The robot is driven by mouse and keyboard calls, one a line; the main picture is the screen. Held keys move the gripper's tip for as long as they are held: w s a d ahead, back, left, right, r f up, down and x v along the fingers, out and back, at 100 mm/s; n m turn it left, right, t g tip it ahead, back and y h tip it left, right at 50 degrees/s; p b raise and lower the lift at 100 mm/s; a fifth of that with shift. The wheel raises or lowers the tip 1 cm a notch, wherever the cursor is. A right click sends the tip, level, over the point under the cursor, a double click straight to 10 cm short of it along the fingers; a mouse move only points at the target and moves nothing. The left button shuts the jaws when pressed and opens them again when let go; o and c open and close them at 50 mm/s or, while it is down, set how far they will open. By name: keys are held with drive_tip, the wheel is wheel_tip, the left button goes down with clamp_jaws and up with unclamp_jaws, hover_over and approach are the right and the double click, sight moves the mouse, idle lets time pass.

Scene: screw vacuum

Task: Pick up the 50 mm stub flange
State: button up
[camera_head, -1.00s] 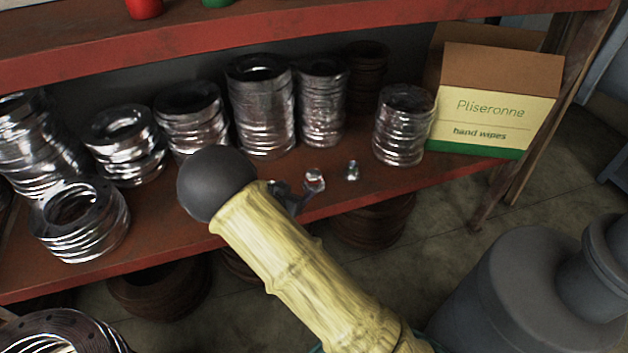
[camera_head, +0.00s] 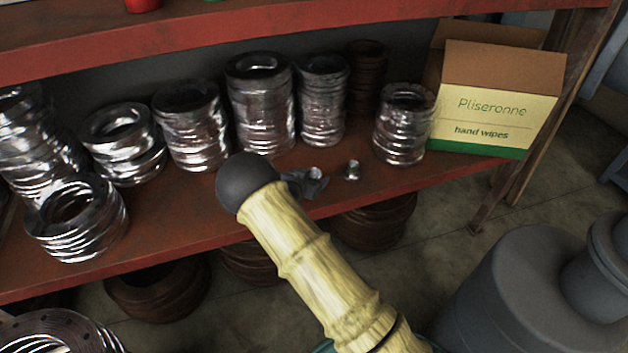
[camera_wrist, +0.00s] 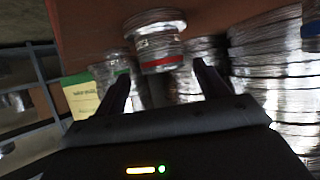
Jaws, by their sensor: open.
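Two small shiny flanges sit near the front of the red shelf in the head view. The left one (camera_head: 316,173) is partly hidden by my gripper (camera_head: 306,186), and the right one (camera_head: 353,169) is in plain view. Which is the 50 mm stub flange I cannot tell. In the wrist view, a round metal flange (camera_wrist: 156,38) with a red band lies just beyond my open gripper (camera_wrist: 161,82), roughly in line with the gap between its fingers. The fingers appear empty.
Tall stacks of metal flanges (camera_head: 262,105) stand behind on the shelf (camera_head: 190,225). A shorter stack (camera_head: 403,125) and a hand wipes box (camera_head: 495,100) stand to the right. A second red board (camera_head: 250,35) runs above. Rusty rings lie below.

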sight(315, 173)
drive_tip(key=shift+a+f+b+x, duration=0.1)
drive_tip(key=shift+a+b+x, duration=0.1)
drive_tip(key=shift+x, duration=1.1)
drive_tip(key=shift+a+f+b+x, duration=0.1)
drive_tip(key=shift+b+x, duration=0.1)
drive_tip(key=shift+x, duration=1.1)
drive_tip(key=c, duration=1.2)
